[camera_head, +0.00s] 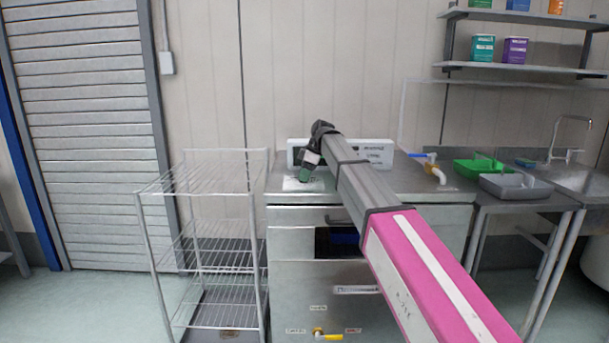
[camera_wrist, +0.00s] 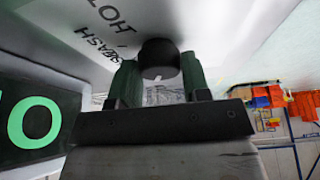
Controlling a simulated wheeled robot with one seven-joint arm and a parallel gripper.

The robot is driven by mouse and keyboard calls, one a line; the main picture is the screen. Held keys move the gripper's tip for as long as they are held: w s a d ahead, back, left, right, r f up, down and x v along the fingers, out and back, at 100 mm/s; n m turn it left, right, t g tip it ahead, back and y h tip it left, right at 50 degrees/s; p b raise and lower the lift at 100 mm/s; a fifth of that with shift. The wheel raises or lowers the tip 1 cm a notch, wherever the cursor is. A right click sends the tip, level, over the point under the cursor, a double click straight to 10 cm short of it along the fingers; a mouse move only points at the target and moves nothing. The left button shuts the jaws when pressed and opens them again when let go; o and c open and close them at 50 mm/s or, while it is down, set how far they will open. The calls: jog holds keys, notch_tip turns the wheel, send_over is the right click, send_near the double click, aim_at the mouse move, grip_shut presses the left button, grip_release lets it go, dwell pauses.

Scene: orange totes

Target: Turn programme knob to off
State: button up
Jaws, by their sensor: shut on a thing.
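The programme knob (camera_wrist: 160,57) is a round black knob with a small pale mark on its lower edge. It stands on a white panel (camera_wrist: 60,38) in the wrist view, with the words HOT and WASH printed beside it. My gripper's two dark green fingers (camera_wrist: 158,78) stand on either side of the knob and are shut on it. In the head view my gripper (camera_head: 308,166) is at the white control panel (camera_head: 377,153) on the steel machine (camera_head: 290,235). The knob is hidden there. A dark display (camera_wrist: 40,125) shows green characters in the wrist view.
A wire rack (camera_head: 205,188) stands left of the machine. To the right are a yellow pipe with a blue lever (camera_head: 434,168), green (camera_head: 478,168) and grey (camera_head: 515,187) trays, and a sink. Yellow-handled valve (camera_head: 327,336) sits low on the machine's front.

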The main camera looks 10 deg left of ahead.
jog(key=shift+n, duration=0.4)
jog(key=o, duration=0.9)
jog(key=v, duration=1)
jog(key=shift+w+r, duration=0.15)
jog(key=shift+r, duration=0.2)
